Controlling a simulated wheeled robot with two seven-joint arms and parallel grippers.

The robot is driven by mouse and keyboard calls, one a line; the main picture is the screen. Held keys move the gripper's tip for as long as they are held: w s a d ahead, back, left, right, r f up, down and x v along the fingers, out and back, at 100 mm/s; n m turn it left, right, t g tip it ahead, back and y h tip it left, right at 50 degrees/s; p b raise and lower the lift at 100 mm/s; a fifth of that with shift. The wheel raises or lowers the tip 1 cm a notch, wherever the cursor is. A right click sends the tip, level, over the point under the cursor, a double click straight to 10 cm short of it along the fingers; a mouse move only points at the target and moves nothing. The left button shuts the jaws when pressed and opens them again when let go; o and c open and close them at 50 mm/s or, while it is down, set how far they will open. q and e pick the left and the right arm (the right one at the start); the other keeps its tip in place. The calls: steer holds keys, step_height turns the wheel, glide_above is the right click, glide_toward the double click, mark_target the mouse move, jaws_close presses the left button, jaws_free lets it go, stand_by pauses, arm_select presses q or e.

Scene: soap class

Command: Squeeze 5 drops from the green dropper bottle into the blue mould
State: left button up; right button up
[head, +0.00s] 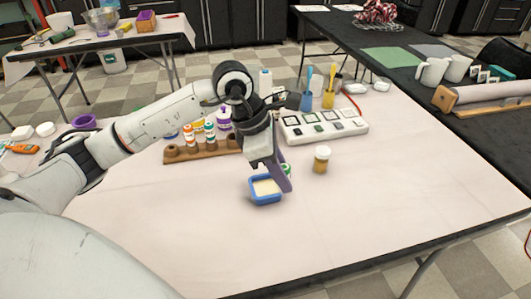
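The blue mould (253,195), a small square tray with a pale filling, sits on the table below my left gripper (280,175). My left gripper points down just over the mould's back right side. A small green-and-white part of the green dropper bottle (287,169) shows at the gripper's finger. The gripper appears shut on it, and the finger hides most of the bottle. Whether the bottle's tip touches the mould is hidden. My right gripper is not in view.
A brown wooden rack (180,156) with colored bottles stands behind left. A jar with amber contents (321,160) stands right of the mould. A white tray of square samples (335,128) lies behind it. The table's front and right are clear.

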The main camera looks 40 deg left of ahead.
arm_select(q)
steer(key=w+a+n+t+y, duration=0.1)
steer(key=a+n+y, duration=0.1)
steer(key=a+n, duration=0.4)
steer(key=shift+w+f+n+b, duration=0.4)
steer(key=shift+n, duration=0.2)
steer(key=shift+d+t, duration=0.1)
steer(key=shift+t, duration=0.2)
stand_by(1.8)
steer(key=shift+c, duration=0.6)
steer(key=shift+o, duration=0.6)
